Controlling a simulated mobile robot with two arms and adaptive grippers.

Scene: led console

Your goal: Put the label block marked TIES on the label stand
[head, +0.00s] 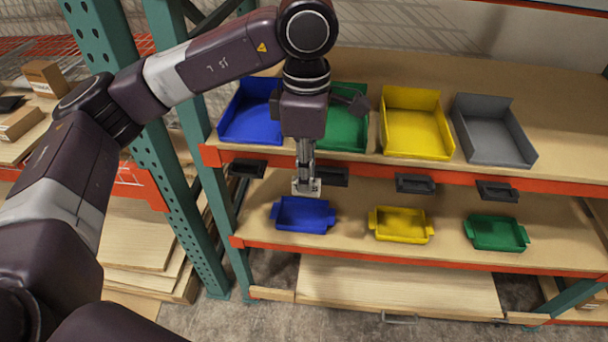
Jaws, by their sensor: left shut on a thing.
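My left gripper (306,166) points down in front of the shelves and is shut on a small white label block (307,188). Dark lettering shows on the block, but only its end, like an S, can be made out. The block is above the back edge of the small blue tray (303,214); I cannot tell whether they touch. Several dark holders, which may be label stands, sit along the upper shelf's front edge; one (246,168) is left of the gripper and another (333,176) is just right of it, partly hidden. My right gripper is out of view.
On the upper shelf are a blue bin (243,120), a green bin (347,130) partly behind my arm, a yellow bin (415,130) and a grey bin (490,135). Below stand a yellow tray (401,224) and a green tray (497,233). A teal post (180,190) rises at left.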

